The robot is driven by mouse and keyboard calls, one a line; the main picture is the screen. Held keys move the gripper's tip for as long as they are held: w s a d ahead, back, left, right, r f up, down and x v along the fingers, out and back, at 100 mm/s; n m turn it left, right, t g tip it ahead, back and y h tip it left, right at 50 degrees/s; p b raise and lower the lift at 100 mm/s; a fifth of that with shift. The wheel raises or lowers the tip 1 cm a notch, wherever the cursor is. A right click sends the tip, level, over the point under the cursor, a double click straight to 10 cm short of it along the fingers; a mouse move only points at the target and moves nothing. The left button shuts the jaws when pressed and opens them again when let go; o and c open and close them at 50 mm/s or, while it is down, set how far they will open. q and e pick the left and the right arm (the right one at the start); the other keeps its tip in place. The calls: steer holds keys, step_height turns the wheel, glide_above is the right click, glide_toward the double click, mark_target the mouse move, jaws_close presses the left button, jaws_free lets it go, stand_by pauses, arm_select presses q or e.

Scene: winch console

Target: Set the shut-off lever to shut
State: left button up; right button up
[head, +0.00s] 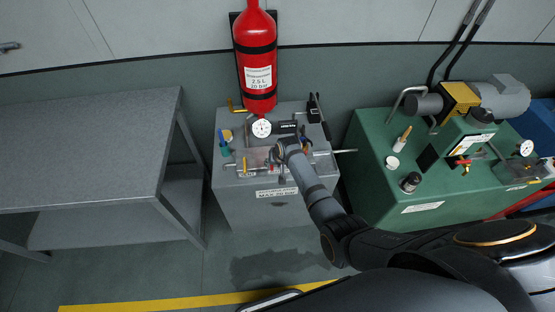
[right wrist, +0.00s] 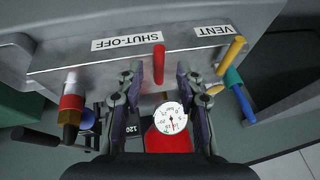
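The shut-off lever has a red handle (right wrist: 158,62), seen in the right wrist view beside the SHUT-OFF label (right wrist: 125,42). It lies lengthwise up and down the picture, between the two fingers of my right gripper (right wrist: 160,76). The fingers are apart, with a gap visible on each side of the handle. In the head view my right gripper (head: 277,158) is over the front of the grey console (head: 235,190) and hides the lever there. My left gripper is not in view.
A yellow-handled lever (right wrist: 232,50) is by the VENT label (right wrist: 213,30), with a blue handle (right wrist: 236,88) near it. A gauge (head: 261,128) and red cylinder (head: 258,78) are behind. A grey table (head: 90,130) stands left, a green machine (head: 390,195) right.

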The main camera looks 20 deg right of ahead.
steer(key=a+v, duration=0.1)
steer(key=v, duration=0.8)
steer(key=shift+s+d+r, duration=0.15)
steer(key=shift+d, duration=0.35)
steer(key=s+d+f+g+b, duration=0.1)
steer(key=s+d+f, duration=0.1)
steer(key=s+f, duration=0.65)
steer(key=s+d+f+n+h, duration=0.1)
steer(key=s+f, duration=0.4)
steer(key=f, duration=0.6)
steer(key=s+d+f+g+b, duration=0.1)
steer(key=s+d+f, duration=0.1)
steer(key=s+f, duration=0.6)
steer(key=s+d+f, duration=0.1)
steer(key=s+f, duration=0.3)
steer(key=s, duration=0.4)
steer(key=s+d+f+n+g, duration=0.1)
steer(key=s+f, duration=0.3)
steer(key=s, duration=0.5)
steer(key=s+d+f+n+h+b, duration=0.1)
steer(key=s+d+f, duration=0.2)
steer(key=s+f, duration=0.2)
steer(key=s, duration=0.3)
steer(key=shift+s+g, duration=0.2)
steer(key=shift+g, duration=0.1)
